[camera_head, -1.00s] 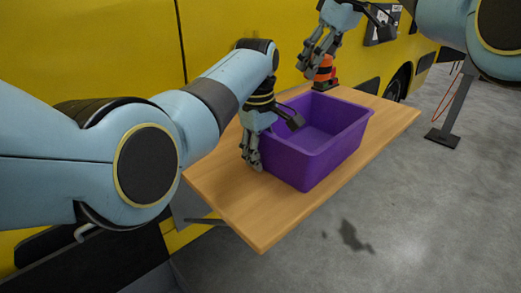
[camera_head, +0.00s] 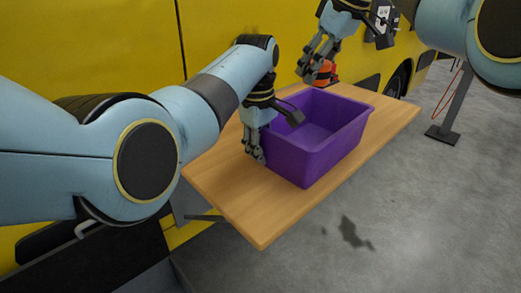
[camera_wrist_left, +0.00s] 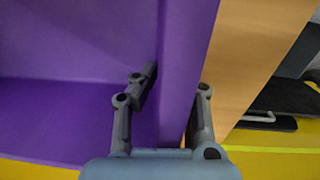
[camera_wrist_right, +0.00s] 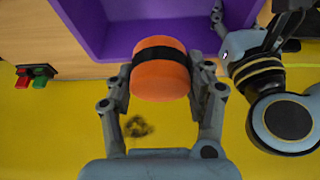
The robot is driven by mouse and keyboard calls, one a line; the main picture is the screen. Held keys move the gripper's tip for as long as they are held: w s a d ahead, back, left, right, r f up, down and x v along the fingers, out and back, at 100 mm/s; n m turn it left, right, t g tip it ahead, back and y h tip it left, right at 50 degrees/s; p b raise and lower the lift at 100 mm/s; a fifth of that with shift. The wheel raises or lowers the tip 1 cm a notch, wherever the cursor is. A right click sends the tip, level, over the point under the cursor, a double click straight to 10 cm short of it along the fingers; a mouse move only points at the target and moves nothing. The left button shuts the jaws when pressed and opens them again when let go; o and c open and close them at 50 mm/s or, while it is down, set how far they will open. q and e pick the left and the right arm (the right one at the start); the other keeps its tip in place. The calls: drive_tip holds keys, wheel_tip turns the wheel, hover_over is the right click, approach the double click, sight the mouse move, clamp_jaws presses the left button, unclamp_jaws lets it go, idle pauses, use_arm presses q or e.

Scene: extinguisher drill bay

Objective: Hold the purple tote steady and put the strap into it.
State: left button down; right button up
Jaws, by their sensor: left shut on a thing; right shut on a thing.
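The purple tote (camera_head: 312,150) stands upright on the wooden table. My left gripper (camera_head: 254,148) is shut on its near-left wall; in the left wrist view (camera_wrist_left: 168,105) one finger is inside the tote and the other outside. The strap (camera_wrist_right: 160,70), an orange roll with a black band, is between the fingers of my right gripper (camera_wrist_right: 162,95), which is shut on it. In the head view the strap (camera_head: 325,72) is beyond the tote's far-left rim, outside the tote. The visible part of the tote's inside looks empty.
The wooden table (camera_head: 235,205) has bare room left and in front of the tote. A yellow vehicle (camera_head: 110,50) stands close behind it. A small red and green item (camera_wrist_right: 32,75) is near the table edge in the right wrist view. A dark post (camera_head: 455,105) stands right.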

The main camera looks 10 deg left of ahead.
drive_tip(key=shift+f, duration=5.55)
drive_tip(key=o, duration=1.4)
drive_tip(key=v, duration=1.2)
drive_tip(key=shift+w, duration=0.1)
use_arm(q)
drive_tip(key=c, duration=1.4)
unclamp_jaws()
